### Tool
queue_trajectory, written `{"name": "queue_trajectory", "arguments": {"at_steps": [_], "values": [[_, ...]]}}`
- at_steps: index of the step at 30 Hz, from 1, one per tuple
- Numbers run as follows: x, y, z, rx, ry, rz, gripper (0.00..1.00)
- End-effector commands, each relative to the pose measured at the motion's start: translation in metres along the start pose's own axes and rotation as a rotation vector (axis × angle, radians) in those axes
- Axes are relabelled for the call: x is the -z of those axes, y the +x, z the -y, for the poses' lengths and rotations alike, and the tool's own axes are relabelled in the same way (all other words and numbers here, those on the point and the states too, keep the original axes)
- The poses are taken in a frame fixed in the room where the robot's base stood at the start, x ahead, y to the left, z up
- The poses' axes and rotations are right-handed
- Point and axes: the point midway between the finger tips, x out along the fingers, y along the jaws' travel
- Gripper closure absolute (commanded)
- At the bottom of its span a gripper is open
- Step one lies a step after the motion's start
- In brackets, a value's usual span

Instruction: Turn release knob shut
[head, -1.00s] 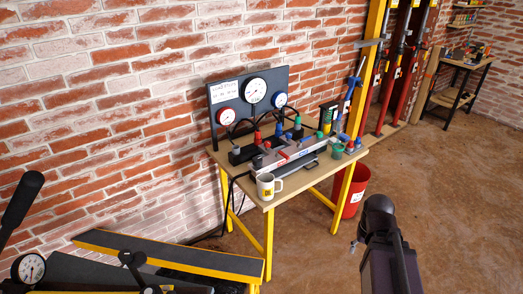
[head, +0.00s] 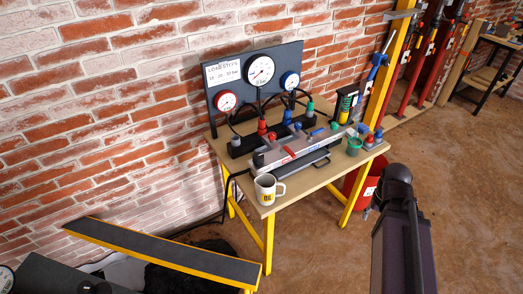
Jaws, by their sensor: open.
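A bench (head: 300,192) with a wooden top and yellow legs stands against the brick wall. On it is a grey and black hydraulic unit (head: 293,160) with several small coloured fittings, among them a red one (head: 262,128) and a green one (head: 310,108). Which of these is the release knob, and whether it is open or shut, I cannot tell at this size. My dark arm rises at the lower right, apart from the bench in the picture. My gripper cannot be made out.
A gauge panel (head: 238,96) with three dials stands behind the unit. A red bin (head: 352,185) is beside the bench. Brown floor is clear at right.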

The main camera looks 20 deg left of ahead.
Motion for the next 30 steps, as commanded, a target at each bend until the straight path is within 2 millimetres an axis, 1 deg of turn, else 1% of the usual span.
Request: {"name": "queue_trajectory", "arguments": {"at_steps": [13, 14, 15, 17, 18, 20, 23, 26, 29, 30], "values": [[0.000, 0.000, 0.000, 0.000, 0.000, 0.000, 0.43], [0.000, 0.000, 0.000, 0.000, 0.000, 0.000, 0.34], [0.000, 0.000, 0.000, 0.000, -0.001, 0.000, 0.22], [0.002, -0.001, 0.001, 0.000, -0.006, 0.000, 0.04], [0.003, -0.001, 0.003, 0.000, -0.013, 0.000, 0.01], [0.007, -0.003, 0.006, 0.000, -0.031, 0.000, 0.01], [0.018, -0.007, 0.015, 0.000, -0.081, 0.000, 0.01], [0.034, -0.014, 0.031, 0.000, -0.164, 0.000, 0.01], [0.054, -0.022, 0.055, 0.000, -0.276, 0.000, 0.01], [0.063, -0.025, 0.066, 0.000, -0.328, 0.000, 0.01]]}}
